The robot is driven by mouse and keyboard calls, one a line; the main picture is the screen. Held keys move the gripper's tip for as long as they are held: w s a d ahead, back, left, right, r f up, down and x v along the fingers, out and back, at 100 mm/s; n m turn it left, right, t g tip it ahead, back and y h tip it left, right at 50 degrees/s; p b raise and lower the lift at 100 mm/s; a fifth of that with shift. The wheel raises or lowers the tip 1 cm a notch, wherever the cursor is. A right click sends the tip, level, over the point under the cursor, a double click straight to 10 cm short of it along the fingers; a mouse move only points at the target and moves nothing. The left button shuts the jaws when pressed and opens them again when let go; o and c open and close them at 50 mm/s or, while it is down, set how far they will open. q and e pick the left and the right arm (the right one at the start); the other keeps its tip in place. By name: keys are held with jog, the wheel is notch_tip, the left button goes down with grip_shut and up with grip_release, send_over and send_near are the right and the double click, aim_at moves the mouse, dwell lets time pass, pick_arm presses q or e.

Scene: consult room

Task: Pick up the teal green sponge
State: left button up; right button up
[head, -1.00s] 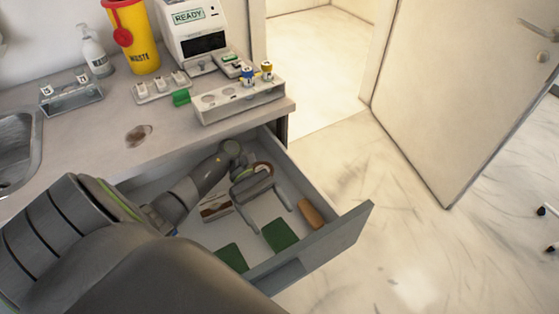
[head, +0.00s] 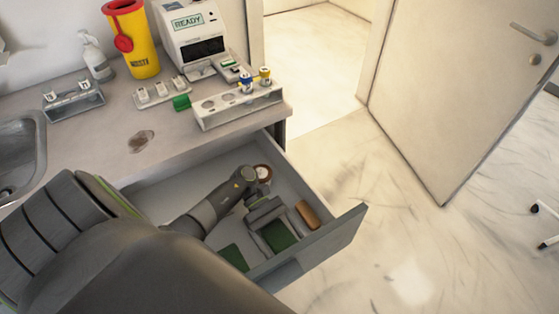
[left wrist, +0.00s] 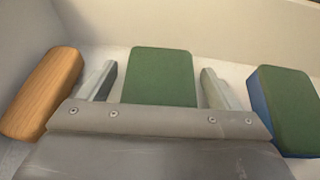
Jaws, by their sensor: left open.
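Two green sponges lie in the open drawer. One green sponge (head: 280,238) (left wrist: 160,72) is between the fingers of my left gripper (head: 274,229) (left wrist: 158,82). The fingers are open, one on each side of it, with gaps showing in the left wrist view. The other sponge (head: 233,257) (left wrist: 288,105) has a green top and a blue side, and lies outside the fingers, to the right in the left wrist view. Both tops look similar dark green. My right gripper is not in view.
An orange-brown wooden block (head: 307,214) (left wrist: 42,92) lies beside the gripper in the drawer (head: 325,232). The counter above holds a tube rack (head: 240,107) and a yellow waste bin (head: 138,45).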

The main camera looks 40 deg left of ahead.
pick_arm(q)
jog(key=c, duration=1.1)
jog(key=shift+o, duration=0.2)
